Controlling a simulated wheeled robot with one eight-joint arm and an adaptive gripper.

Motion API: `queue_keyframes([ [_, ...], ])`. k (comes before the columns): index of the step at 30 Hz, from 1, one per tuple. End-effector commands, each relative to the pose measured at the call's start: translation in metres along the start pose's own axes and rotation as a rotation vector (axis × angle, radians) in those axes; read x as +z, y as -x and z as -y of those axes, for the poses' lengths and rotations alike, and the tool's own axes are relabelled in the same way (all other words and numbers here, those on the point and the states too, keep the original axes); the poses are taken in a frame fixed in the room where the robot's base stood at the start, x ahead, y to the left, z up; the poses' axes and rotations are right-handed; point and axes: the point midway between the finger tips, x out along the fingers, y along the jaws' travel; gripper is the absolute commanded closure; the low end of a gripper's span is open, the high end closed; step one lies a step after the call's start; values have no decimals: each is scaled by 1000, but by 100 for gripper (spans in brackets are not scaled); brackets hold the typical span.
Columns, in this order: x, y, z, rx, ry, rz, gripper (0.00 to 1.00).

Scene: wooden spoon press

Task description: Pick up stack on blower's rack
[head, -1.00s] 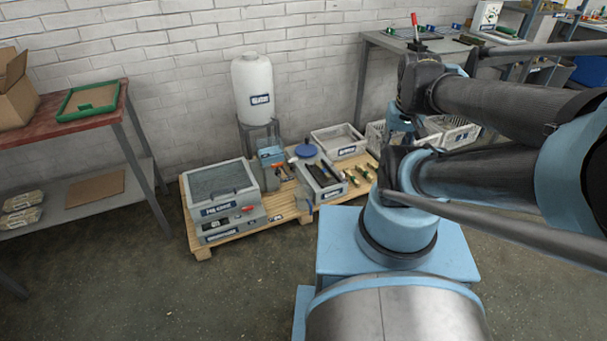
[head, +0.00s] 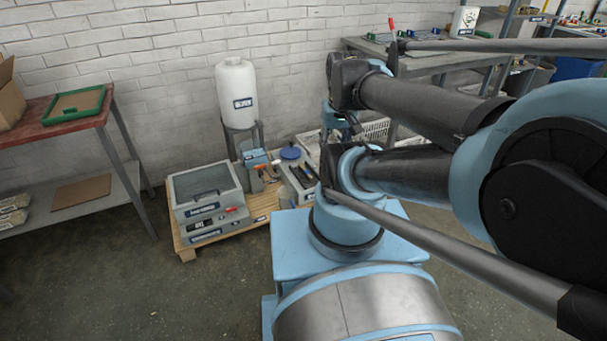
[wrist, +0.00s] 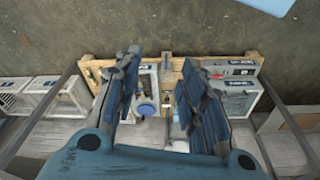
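A stack of grey cases (head: 208,208) with a dark-windowed lid stands on the left end of a wooden pallet (head: 262,206). It shows at the right of the wrist view (wrist: 236,88). A white tank (head: 236,92) stands on a grey metal stand (head: 241,140) behind the pallet. A blue machine (head: 254,158) sits beside the stack; I cannot tell which item is the blower or its rack. My gripper (head: 336,128) is up and right of the stack, partly hidden by my arm. In the wrist view my gripper (wrist: 163,85) is open and empty above the pallet.
A grey bin with a blue lid (head: 291,154) and tools stands right of the stack. White crates (wrist: 52,97) lie beyond the pallet. A red-topped bench (head: 60,125) stands left, a grey workbench (head: 425,62) at the back right. The floor in front is clear.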

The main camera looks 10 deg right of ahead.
Motion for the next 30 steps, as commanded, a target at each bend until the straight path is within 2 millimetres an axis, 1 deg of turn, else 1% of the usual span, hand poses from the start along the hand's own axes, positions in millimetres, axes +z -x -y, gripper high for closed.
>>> queue_keyframes([
  [5, -28, 14, 0, 0, 11, 8, 62],
  [9, -58, 25, -1, 0, 25, 17, 62],
  [11, -72, 28, -1, 0, 31, 21, 62],
  [15, -104, 33, -2, -1, 46, 31, 62],
  [23, -168, 31, -4, -3, 74, 49, 62],
  [30, -228, 16, -5, -5, 100, 66, 62],
])
